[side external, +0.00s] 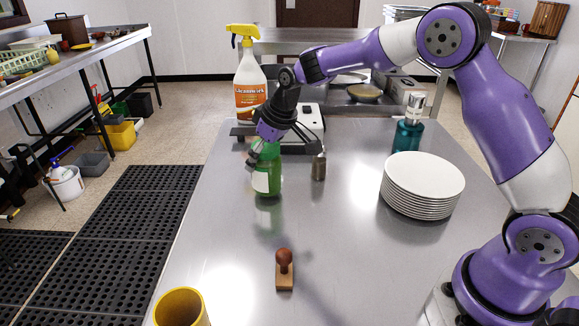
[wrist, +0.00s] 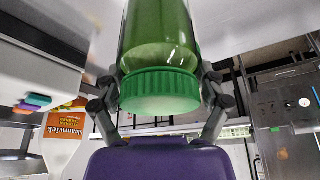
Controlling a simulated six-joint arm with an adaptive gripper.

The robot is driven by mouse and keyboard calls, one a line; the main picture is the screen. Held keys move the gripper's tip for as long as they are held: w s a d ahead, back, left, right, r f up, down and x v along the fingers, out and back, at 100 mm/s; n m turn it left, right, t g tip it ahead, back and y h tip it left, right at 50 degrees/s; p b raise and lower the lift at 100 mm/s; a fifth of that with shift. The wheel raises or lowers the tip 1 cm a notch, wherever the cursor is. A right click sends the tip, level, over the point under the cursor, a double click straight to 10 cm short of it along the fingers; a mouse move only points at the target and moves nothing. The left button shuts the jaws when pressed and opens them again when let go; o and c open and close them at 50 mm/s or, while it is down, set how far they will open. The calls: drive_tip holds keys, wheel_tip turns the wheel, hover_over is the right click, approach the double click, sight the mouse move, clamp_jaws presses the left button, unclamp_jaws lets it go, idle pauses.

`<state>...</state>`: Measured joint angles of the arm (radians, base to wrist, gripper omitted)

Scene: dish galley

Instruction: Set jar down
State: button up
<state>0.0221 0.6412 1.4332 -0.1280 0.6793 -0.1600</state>
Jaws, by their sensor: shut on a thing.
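The jar (side external: 266,180) is green with a pale label and stands about upright near the far part of the steel table. My gripper (side external: 262,155) comes down from above and is shut on the jar's top end. In the wrist view, the jar (wrist: 160,40) has a ribbed green lid, and the fingers of my gripper (wrist: 162,88) press on both sides around the lid. In the side view the jar's base is at or just above the tabletop; I cannot tell if it touches.
A small metal shaker (side external: 319,167) stands close to the jar's right. Behind are a spray bottle (side external: 249,88) and a pale appliance (side external: 310,122). A plate stack (side external: 422,187), teal dispenser (side external: 408,135), wooden stamp (side external: 284,272) and yellow cup (side external: 181,308) share the table (side external: 225,235). The centre is free.

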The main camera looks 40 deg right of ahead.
drive_tip(key=shift+f, duration=0.4)
drive_tip(key=shift+f, duration=0.1)
drive_tip(key=o, duration=1.2)
drive_tip(key=shift+o, duration=0.2)
drive_tip(key=v, duration=1.1)
drive_tip(key=s+m+t+h, duration=0.1)
drive_tip(key=s+m, duration=0.1)
drive_tip(key=s, duration=1.9)
drive_tip(key=shift+s+d+r+m, duration=0.25)
drive_tip(key=shift+s+r+m, duration=0.15)
drive_tip(key=shift+r, duration=0.1)
